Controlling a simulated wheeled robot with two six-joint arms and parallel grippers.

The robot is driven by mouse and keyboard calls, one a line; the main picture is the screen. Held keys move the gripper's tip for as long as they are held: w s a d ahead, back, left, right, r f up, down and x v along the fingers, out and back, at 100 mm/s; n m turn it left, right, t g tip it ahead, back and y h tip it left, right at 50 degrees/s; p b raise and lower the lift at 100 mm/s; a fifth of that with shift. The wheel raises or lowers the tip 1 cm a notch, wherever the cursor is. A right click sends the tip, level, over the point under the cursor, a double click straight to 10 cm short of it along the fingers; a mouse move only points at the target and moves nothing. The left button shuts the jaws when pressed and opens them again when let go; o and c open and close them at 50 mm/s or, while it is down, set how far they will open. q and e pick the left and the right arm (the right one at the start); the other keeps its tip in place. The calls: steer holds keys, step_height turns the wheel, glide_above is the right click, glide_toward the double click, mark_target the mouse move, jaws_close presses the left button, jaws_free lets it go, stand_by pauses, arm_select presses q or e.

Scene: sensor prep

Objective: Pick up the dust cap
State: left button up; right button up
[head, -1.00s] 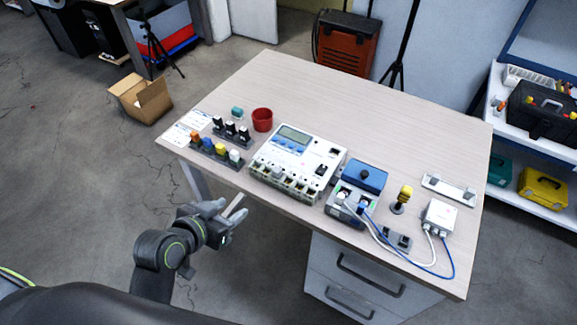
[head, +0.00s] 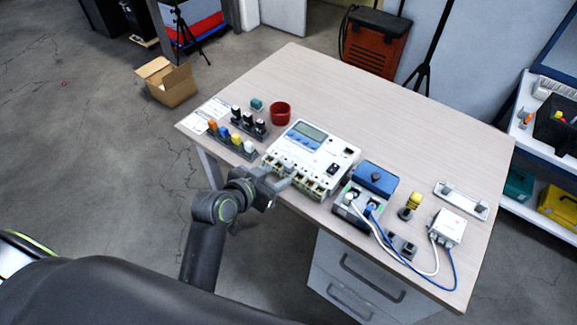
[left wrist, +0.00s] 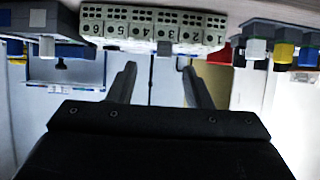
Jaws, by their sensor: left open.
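I cannot pick out the dust cap for certain. A small grey block (left wrist: 164,48) sticks out from the numbered front of the white device (left wrist: 150,14) in the left wrist view and may be it. The white device (head: 322,147) lies near the table's front edge in the head view. My left gripper (head: 279,177) is just in front of that edge of the device. In the left wrist view its two fingers (left wrist: 158,68) are apart with nothing between them, and the grey block shows beyond the gap. My right gripper is not in view.
A rack of coloured plugs (head: 231,144), black plugs (head: 248,122) and a red cup (head: 281,113) stand to the left. A blue-topped box (head: 373,178), a yellow-topped part (head: 411,204) and a white box with cables (head: 447,226) stand to the right. The table's back (head: 380,110) is clear.

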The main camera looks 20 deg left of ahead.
mark_target(287, 167)
arm_select(q)
steer(key=shift+w+a+p+x, duration=0.15)
steer(key=shift+p+x, duration=0.15)
steer(key=shift+x, duration=1.3)
steer(key=shift+w+a+p+x, duration=0.1)
steer(key=shift+p+x, duration=0.15)
steer(key=shift+x, duration=1.3)
steer(key=shift+r, duration=0.2)
steer(key=shift+s, duration=0.1)
steer(key=shift+c, duration=0.2)
jaws_close()
